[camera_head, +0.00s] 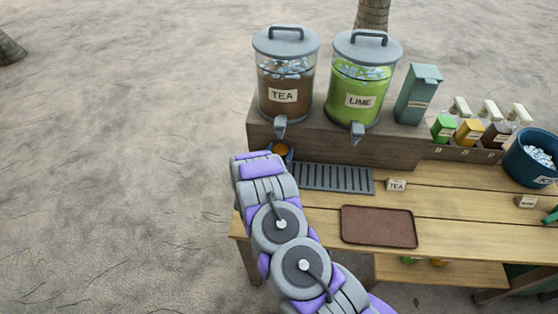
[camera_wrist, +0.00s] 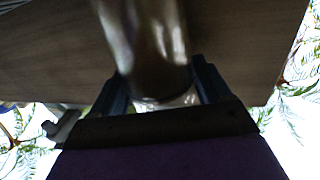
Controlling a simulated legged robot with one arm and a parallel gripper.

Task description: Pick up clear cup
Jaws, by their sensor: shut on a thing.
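The clear cup (camera_wrist: 145,45) fills the middle of the wrist view, between the two dark fingers of my gripper (camera_wrist: 161,86). It looks shiny and brownish; I cannot tell from this view how full it is. My gripper is shut on it. In the head view the cup (camera_head: 281,149) shows only as a small orange-brown patch beyond my arm, just below the tap of the tea dispenser (camera_head: 284,98). My arm hides most of the cup and gripper there.
The lime dispenser (camera_head: 361,85) stands right of the tea on a wooden riser (camera_head: 400,148). A grey drip grate (camera_head: 335,178) lies in front. A brown tray (camera_head: 378,227) lies on the table. Several small bottles and a blue ice bucket (camera_head: 527,173) are at the right.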

